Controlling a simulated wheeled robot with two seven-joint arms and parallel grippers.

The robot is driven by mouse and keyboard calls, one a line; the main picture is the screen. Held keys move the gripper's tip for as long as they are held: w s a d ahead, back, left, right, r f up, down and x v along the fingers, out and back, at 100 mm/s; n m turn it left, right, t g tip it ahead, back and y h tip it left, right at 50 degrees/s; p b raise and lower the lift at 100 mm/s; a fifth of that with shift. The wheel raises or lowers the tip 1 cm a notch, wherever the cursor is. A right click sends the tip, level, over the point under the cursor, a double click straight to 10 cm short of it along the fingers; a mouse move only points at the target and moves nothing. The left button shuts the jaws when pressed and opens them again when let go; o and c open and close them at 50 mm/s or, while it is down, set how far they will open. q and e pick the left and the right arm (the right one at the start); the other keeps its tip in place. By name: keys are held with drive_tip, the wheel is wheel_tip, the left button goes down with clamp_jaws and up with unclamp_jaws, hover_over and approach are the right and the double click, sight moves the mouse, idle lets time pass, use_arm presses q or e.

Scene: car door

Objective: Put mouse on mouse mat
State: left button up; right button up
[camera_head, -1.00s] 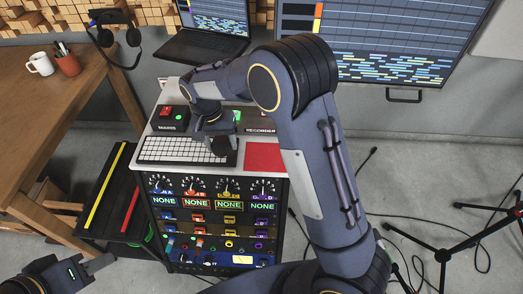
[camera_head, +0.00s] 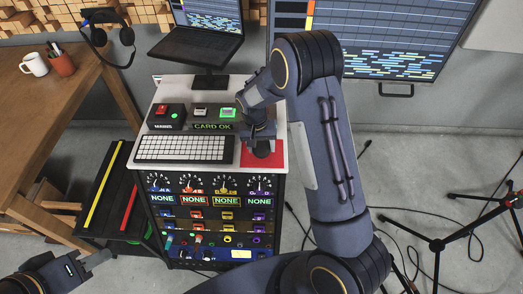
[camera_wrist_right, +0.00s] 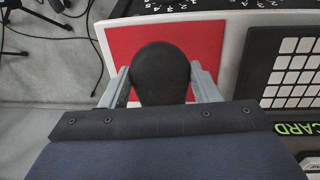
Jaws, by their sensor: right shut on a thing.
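The black mouse (camera_wrist_right: 161,72) is between the two fingers of my right gripper (camera_wrist_right: 160,88), which is shut on it. In the right wrist view the mouse appears over the red mouse mat (camera_wrist_right: 205,40). I cannot tell whether it touches the mat. In the head view the red mat (camera_head: 276,157) lies at the right of the white console top, partly hidden by my right gripper (camera_head: 262,148), and the mouse shows dark at the gripper's tip. My left gripper (camera_head: 97,262) is at the lower left, away from the console; its finger opening is unclear.
A white keyboard (camera_head: 184,149) lies left of the mat. Behind it are a box with a red button (camera_head: 163,116) and a card recorder reading "CARD OK" (camera_head: 212,126). A laptop (camera_head: 197,45) stands at the back. Tripod legs (camera_head: 437,246) and cables are on the right floor.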

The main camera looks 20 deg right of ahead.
drive_tip(key=shift+f, duration=1.6)
drive_tip(key=shift+f, duration=0.1)
drive_tip(key=o, duration=1)
